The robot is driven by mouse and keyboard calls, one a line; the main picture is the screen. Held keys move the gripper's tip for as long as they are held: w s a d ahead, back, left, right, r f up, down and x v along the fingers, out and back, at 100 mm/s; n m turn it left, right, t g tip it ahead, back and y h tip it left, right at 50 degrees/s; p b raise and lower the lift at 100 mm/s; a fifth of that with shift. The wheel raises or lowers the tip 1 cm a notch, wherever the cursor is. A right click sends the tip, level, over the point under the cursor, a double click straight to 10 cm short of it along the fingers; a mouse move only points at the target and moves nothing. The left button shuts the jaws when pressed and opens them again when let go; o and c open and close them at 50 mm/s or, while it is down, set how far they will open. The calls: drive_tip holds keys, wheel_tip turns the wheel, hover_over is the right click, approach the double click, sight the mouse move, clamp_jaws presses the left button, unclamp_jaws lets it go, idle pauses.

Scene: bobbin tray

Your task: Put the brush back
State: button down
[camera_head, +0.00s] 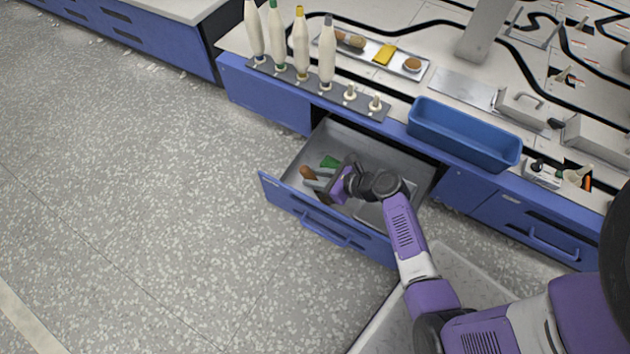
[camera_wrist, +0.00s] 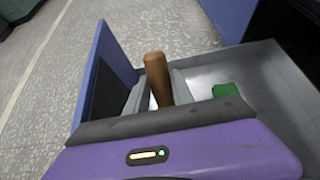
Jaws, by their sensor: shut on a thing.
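My gripper (camera_head: 316,180) is inside the open drawer (camera_head: 345,136), near its left end, with its fingers pointing left. It is shut on the brown wooden handle of what appears to be the brush (camera_head: 307,172). In the wrist view the handle of the brush (camera_wrist: 157,78) stands up between the two pale fingers. The rest of the brush is hidden behind the gripper body, so I cannot tell whether it touches the drawer floor. A green item (camera_head: 330,162) lies in the drawer beside the gripper; it also shows in the wrist view (camera_wrist: 226,90).
The blue drawer front (camera_head: 330,222) stands out over the speckled floor. A flat grey item (camera_head: 372,213) lies in the drawer.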

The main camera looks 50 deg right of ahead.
drive_tip(key=shift+f, duration=0.3)
drive_tip(key=c, duration=1.1)
unclamp_jaws()
drive_tip(key=shift+r, duration=0.2)
drive_tip(key=p+v, duration=0.6)
drive_tip(key=v, duration=0.6)
